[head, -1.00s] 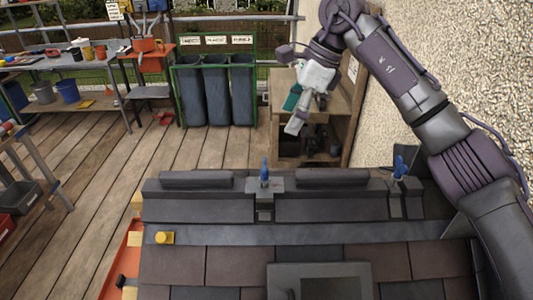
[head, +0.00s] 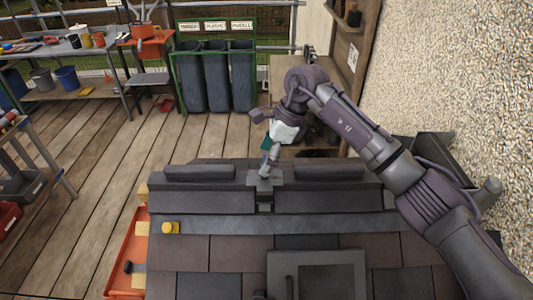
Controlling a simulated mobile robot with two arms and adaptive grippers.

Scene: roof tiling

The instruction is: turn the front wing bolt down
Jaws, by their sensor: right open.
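A dark metal clamp bracket (head: 265,185) sits at the middle of the ridge on the roof. A blue wing bolt (head: 263,166) stands upright on it, mostly covered by my right gripper. My right gripper (head: 268,163) points down at this bolt from above, open, with its fingertips around or just beside it; I cannot tell which. The second blue wing bolt, at the ridge's right end, is hidden behind my right arm. My left gripper is not in view.
The dark ridge tiles (head: 205,201) and a roof window (head: 317,258) lie on the near slope. A yellow knob (head: 170,228) stands at the left. A stucco wall (head: 455,70) bounds the right. Bins (head: 216,80) and a wooden shelf unit (head: 345,75) stand behind.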

